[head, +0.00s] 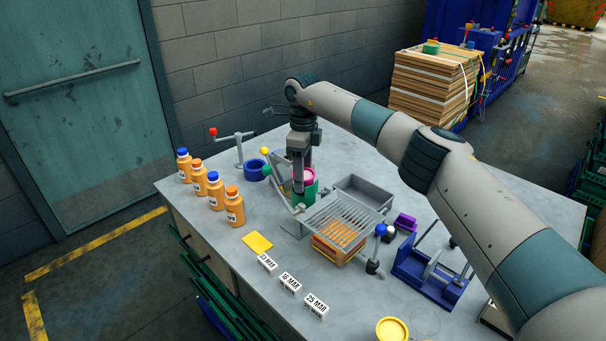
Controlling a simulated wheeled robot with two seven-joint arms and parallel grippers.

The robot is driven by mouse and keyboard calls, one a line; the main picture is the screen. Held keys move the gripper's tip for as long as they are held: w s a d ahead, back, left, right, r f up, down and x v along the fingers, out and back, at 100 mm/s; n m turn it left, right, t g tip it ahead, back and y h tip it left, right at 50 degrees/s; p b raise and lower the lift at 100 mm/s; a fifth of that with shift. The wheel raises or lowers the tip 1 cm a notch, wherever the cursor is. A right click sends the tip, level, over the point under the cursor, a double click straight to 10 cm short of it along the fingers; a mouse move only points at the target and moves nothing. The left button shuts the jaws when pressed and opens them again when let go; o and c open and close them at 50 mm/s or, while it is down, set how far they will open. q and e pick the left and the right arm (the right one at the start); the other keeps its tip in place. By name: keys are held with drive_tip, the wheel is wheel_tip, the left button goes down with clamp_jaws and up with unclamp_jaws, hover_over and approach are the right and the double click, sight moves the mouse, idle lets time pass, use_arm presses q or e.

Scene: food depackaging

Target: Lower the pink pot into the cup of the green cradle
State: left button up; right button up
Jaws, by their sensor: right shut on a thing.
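The pink pot (305,175) shows as a pink rim and side near the middle of the grey table in the head view. The green cradle (308,194) is directly below and around it in the picture. I cannot tell how deep the pot sits in the cup. My right gripper (299,184) comes down from above, beside the pot's left side, and is shut on the pot. The fingers partly hide the pot and the cradle. My left gripper is not in view.
A wire rack (343,219) and a grey tray (361,192) stand close to the cradle's right. Several orange bottles (216,188) line the left table edge. A blue ring-shaped holder (253,170) and date blocks (289,282) stand nearby. A blue fixture (425,276) is at right.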

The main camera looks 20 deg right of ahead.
drive_tip(key=shift+f+b, duration=0.4)
drive_tip(key=shift+f, duration=0.3)
idle(0.5)
drive_tip(key=o, duration=1.2)
drive_tip(key=shift+r+b, duration=0.3)
drive_tip(key=shift+r, duration=0.3)
wheel_tip(320, 180, up, 16)
drive_tip(key=b, duration=0.4)
drive_tip(key=shift+s, duration=0.1)
